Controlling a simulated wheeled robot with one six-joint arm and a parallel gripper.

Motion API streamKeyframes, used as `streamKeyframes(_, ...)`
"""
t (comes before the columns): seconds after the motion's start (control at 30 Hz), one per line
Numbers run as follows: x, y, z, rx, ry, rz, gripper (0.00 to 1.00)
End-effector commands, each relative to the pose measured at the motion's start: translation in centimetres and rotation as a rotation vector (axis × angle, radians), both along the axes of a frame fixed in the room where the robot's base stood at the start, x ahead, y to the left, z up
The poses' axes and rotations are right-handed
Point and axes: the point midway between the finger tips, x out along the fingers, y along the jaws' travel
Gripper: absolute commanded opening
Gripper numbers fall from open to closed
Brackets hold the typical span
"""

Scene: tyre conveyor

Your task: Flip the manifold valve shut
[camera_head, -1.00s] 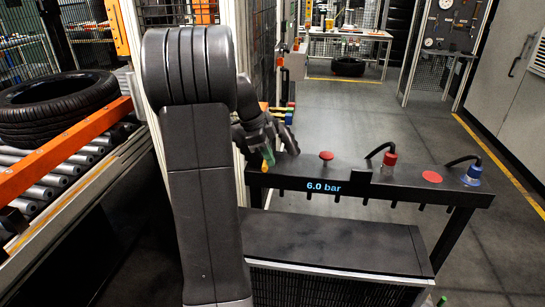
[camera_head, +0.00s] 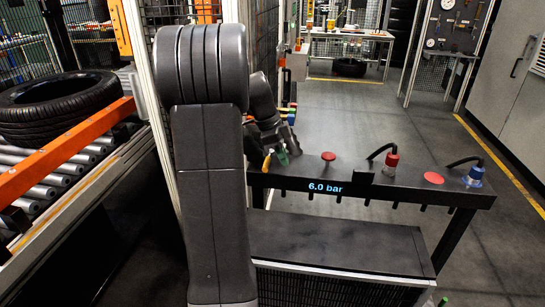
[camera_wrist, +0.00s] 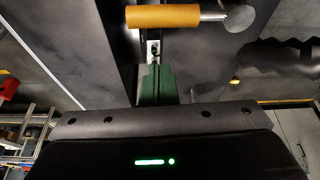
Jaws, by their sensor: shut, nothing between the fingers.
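The manifold (camera_head: 350,183) is a dark rail whose display reads 6.0 bar. A yellow-orange valve handle (camera_head: 267,161) shows at its left end, partly crowded by my gripper (camera_head: 281,158). In the wrist view the handle (camera_wrist: 163,16) lies crosswise at the top, on a metal stem ending in a round disc. My gripper's green fingers (camera_wrist: 157,72) are shut and empty, pointing towards the handle, with a small gap in the picture between tips and handle. Whether they touch it cannot be told from the head view.
A red knob (camera_head: 328,156), a red plug (camera_head: 390,162) with a black hose, a flat red button (camera_head: 433,178) and a blue plug (camera_head: 474,175) stand along the rail. A tyre (camera_head: 65,100) lies on rollers at left. The floor behind the rail is clear.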

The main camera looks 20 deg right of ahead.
Motion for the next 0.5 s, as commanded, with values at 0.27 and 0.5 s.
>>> streamKeyframes(0.27, 0.9, 1.8, 6.1, -0.002, -0.004, 0.002, 0.0)
streamKeyframes(0.5, 1.3, 2.8, 9.0, -0.001, -0.002, 0.001, 0.0)
